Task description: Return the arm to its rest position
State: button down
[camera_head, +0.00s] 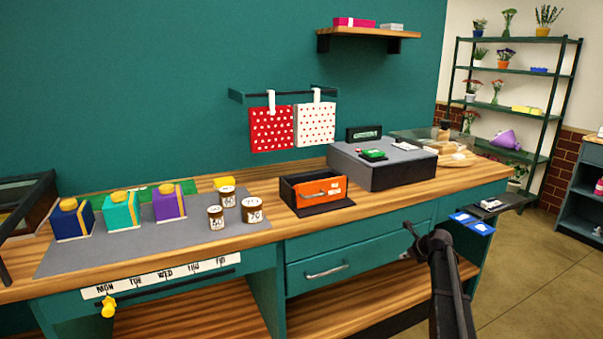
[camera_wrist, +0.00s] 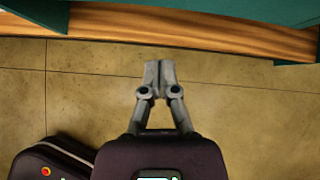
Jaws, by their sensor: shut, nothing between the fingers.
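My arm (camera_head: 449,285) rises in front of the wooden counter (camera_head: 270,236), right of the closed drawer (camera_head: 335,268) in the head view. My gripper shows clearly in the wrist view (camera_wrist: 158,72), its two grey fingers together with nothing between them. Below it in that view is bare tiled floor, with the counter's wooden edge (camera_wrist: 190,32) across the top. The fingers do not touch the counter in that view. In the head view the gripper end is small and dark, and its fingers are hard to make out.
Blue cards (camera_head: 472,223) lie at the right end. A plant shelf (camera_head: 508,72) stands behind. Floor at right is open.

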jog(key=s+a+f+n+g, duration=0.2)
jog(key=s+a+n, duration=0.6)
jog(key=s, duration=0.1)
jog(key=s+a+f+n+g, duration=0.2)
jog(key=s+a+n, duration=0.5)
jog(key=s+a, duration=0.1)
jog(key=s+a+n+g+h, duration=0.2)
jog(key=s+a+n, duration=0.1)
jog(key=s+n, duration=0.5)
jog(key=s+a+n+g+h, duration=0.2)
jog(key=s+a+n, duration=0.2)
jog(key=s+n, duration=0.45)
notch_tip(320, 180, up, 18)
jog(key=s+m+p, duration=0.1)
jog(key=m+p, duration=0.1)
jog(key=p, duration=1.6)
jog(key=shift+s+d+p, duration=0.15)
jog(key=shift+d+p, duration=0.05)
jog(key=shift+p, duration=0.15)
jog(key=shift+f, duration=0.15)
